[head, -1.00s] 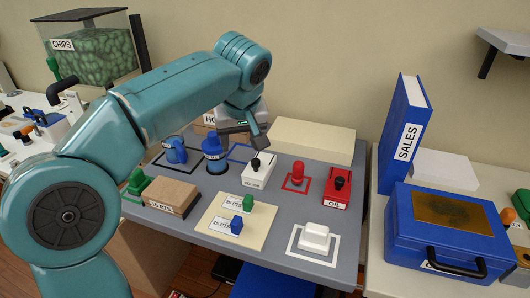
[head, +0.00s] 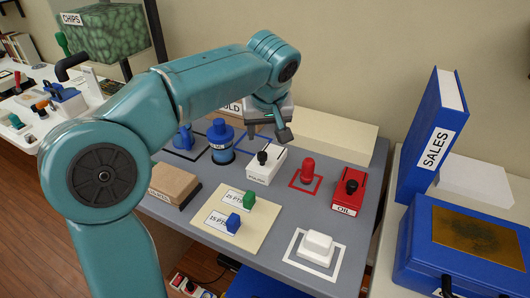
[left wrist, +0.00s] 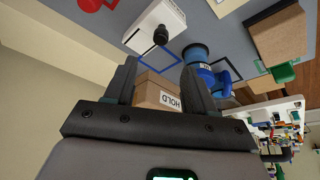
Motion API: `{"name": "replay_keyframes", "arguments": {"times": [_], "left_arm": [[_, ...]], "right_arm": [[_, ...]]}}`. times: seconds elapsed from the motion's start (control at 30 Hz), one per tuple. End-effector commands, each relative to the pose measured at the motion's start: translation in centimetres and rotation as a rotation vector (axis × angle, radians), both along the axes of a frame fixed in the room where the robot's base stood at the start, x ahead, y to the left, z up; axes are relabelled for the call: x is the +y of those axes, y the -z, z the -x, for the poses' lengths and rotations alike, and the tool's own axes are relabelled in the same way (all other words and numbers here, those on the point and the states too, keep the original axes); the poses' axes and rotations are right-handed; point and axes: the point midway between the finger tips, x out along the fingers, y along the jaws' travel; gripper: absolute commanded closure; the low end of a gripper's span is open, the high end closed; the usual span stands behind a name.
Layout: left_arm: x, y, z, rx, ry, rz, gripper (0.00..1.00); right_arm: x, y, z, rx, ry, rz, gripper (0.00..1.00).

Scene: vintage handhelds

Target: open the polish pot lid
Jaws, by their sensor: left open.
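The polish pot (head: 266,166) is a white box labelled POLISH with a black knob (head: 262,157) on top, on the grey table. Its lid looks shut. It also shows near the top of the left wrist view (left wrist: 152,27), with its black knob (left wrist: 161,35). My left gripper (head: 270,125) is above and behind the pot, apart from it. In the left wrist view its two dark fingers (left wrist: 160,80) are spread and empty, with the HOLD box (left wrist: 157,92) seen between them. My right gripper is not in view.
A blue pot (head: 220,143) stands left of the polish pot. A red peg (head: 308,171) and a red OIL can (head: 348,192) stand to its right. A cream mat (head: 240,240) with green and blue blocks lies in front. A pale box (head: 335,137) is behind.

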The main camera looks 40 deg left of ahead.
Motion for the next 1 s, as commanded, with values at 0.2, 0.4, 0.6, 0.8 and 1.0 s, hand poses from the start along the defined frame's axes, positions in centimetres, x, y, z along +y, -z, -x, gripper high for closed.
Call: {"name": "replay_keyframes", "arguments": {"times": [0.2, 0.4, 0.6, 0.8, 1.0], "left_arm": [[1.6, 5.3, -1.2, 0.005, -0.002, 0.001, 0.45], [2.6, 8.6, -2.2, 0.003, -0.001, 0.001, 0.45], [3.1, 10.0, -2.9, 0.000, 0.000, 0.000, 0.45], [3.2, 10.2, -3.0, -0.001, 0.000, 0.001, 0.45], [3.2, 10.1, -3.0, -0.001, 0.000, 0.001, 0.81]], "right_arm": [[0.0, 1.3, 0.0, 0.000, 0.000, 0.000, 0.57], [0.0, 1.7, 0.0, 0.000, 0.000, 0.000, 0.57], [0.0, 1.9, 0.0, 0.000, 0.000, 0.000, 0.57], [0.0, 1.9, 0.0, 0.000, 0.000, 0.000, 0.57], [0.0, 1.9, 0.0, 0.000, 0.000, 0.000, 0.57]]}}
